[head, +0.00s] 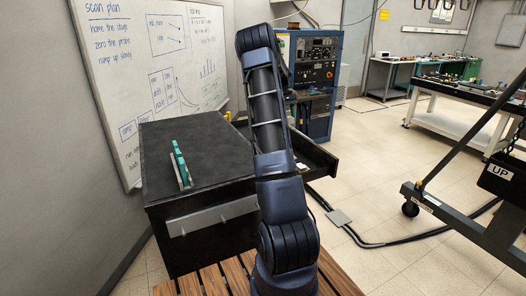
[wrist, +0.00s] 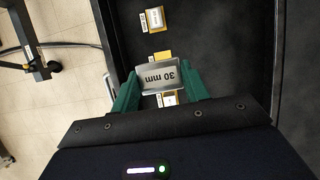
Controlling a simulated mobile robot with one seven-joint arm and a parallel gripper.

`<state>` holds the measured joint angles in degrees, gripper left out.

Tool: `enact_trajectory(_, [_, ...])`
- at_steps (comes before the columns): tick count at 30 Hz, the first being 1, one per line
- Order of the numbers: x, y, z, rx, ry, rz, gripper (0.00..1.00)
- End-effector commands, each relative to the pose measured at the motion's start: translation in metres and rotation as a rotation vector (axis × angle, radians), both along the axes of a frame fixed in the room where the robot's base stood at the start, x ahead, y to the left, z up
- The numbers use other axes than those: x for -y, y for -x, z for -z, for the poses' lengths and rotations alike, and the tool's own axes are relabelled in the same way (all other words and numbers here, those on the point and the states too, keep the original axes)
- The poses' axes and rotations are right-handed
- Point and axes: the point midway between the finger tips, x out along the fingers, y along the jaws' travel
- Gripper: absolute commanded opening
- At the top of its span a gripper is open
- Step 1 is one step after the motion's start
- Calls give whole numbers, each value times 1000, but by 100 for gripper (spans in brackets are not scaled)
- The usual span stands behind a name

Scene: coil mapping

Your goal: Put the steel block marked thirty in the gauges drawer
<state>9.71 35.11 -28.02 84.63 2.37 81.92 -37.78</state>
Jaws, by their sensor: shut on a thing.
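The steel block marked 30 mm (wrist: 152,74) is between the green fingers of my gripper (wrist: 160,84) in the wrist view. The gripper is shut on it, with the marking facing the camera. Block and fingers are over the dark inside of an open drawer (wrist: 225,45). I cannot tell whether the block touches the drawer floor. In the head view the open drawer (head: 322,160) juts out to the right of the black cabinet, partly behind my arm. My gripper and the block are hidden there.
A teal item (head: 180,163) stands on the cabinet top (head: 215,150). A blue equipment rack (head: 318,80) stands behind the drawer.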

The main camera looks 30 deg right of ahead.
Motion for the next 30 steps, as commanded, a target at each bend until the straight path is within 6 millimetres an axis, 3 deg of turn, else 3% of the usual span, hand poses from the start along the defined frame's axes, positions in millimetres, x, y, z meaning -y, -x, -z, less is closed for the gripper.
enact_trajectory(5, [8,4,15,-2,-1,24,19])
enact_trajectory(22, [7,4,134,-3,-1,23,19])
enact_trajectory(30, [8,4,159,0,0,23,19])
